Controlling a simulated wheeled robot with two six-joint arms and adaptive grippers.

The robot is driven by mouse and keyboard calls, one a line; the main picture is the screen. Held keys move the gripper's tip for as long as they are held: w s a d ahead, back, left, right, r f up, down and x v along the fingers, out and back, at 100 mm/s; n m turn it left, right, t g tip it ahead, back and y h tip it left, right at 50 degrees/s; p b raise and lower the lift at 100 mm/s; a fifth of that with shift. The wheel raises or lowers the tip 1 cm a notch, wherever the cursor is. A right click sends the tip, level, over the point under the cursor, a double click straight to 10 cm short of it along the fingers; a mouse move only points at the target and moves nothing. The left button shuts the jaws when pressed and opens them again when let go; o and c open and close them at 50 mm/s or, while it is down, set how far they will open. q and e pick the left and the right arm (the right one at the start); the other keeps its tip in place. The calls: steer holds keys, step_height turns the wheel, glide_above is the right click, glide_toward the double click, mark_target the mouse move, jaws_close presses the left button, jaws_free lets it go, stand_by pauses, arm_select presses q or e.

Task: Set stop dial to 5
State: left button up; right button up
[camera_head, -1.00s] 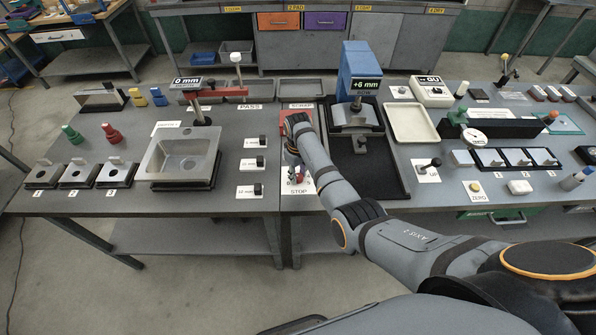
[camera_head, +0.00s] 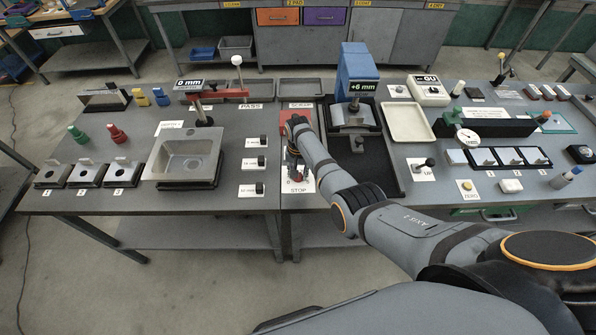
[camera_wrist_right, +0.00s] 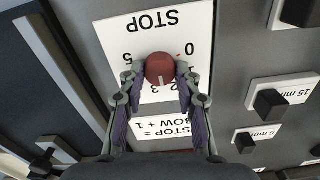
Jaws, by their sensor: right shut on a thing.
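The red stop dial (camera_wrist_right: 160,68) sits on a white plate (camera_wrist_right: 195,20) that reads STOP, upside down in the wrist view, with numbers around the dial. Its pale pointer line faces the lower side of the picture, near the 2 and 3; the 5 is at its left and the 0 at its upper right. My right gripper (camera_wrist_right: 160,76) is shut on the dial, one finger on each side. In the head view my right gripper (camera_head: 294,167) is over the STOP plate (camera_head: 298,187), and my arm hides much of it. My left gripper is not in view.
A label (camera_wrist_right: 168,129) below the dial reads STOP = BOW + 1.

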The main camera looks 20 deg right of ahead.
steer(key=m+p, duration=0.1)
steer(key=m, duration=0.4)
steer(key=shift+r+m, duration=0.15)
steer(key=shift+m, duration=0.15)
steer(key=m, duration=0.5)
steer(key=shift+d+p, duration=0.1)
steer(key=shift+p, duration=0.2)
steer(key=m, duration=0.6)
steer(key=shift+m, duration=0.3)
steer(key=m, duration=0.5)
steer(key=shift+p, duration=0.35)
steer(key=shift+m, duration=0.3)
steer(key=o, duration=1.2)
steer(key=shift+s, duration=0.15)
steer(key=shift+c, duration=0.2)
